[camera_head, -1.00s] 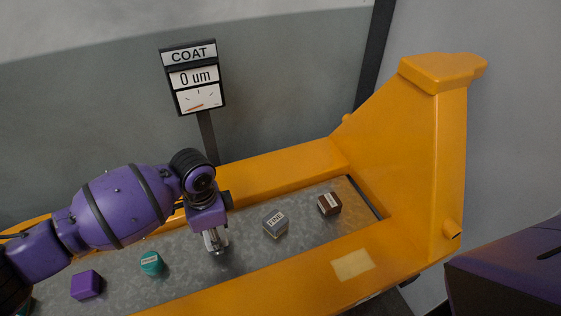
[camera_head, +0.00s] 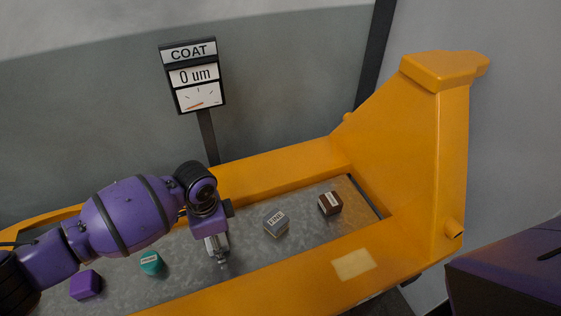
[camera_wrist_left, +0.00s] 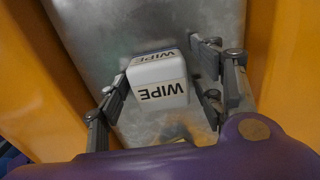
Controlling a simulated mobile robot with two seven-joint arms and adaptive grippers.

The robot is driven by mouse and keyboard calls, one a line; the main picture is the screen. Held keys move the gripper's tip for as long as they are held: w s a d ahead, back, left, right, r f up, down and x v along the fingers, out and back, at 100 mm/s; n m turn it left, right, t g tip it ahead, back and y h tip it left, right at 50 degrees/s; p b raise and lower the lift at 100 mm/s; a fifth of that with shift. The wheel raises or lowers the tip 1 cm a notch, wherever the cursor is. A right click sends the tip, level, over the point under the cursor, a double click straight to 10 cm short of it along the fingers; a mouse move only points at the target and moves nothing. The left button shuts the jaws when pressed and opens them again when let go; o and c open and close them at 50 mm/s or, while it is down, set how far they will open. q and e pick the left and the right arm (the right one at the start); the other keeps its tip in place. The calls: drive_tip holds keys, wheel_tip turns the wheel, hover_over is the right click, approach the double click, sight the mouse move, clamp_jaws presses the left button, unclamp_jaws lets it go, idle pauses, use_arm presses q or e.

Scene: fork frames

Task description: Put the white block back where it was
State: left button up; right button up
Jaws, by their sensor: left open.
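The white block (camera_wrist_left: 157,82), labelled WIPE, shows in the left wrist view on the grey metal bed (camera_wrist_left: 110,30). My left gripper (camera_wrist_left: 163,84) is open, with its fingers on either side of the block. I cannot tell whether either finger touches it. In the head view my left gripper (camera_head: 219,256) points down at the bed, and I cannot make out the white block clearly there. My right gripper is not in view.
On the bed are a grey block (camera_head: 276,222), a brown block (camera_head: 330,203), a teal piece (camera_head: 151,263) and a purple block (camera_head: 86,285). An orange frame (camera_head: 300,277) rims the bed.

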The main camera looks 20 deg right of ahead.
use_arm(q)
wheel_tip(320, 180, up, 12)
drive_tip(key=p, duration=0.1)
drive_tip(key=shift+r, duration=0.15)
idle(0.4)
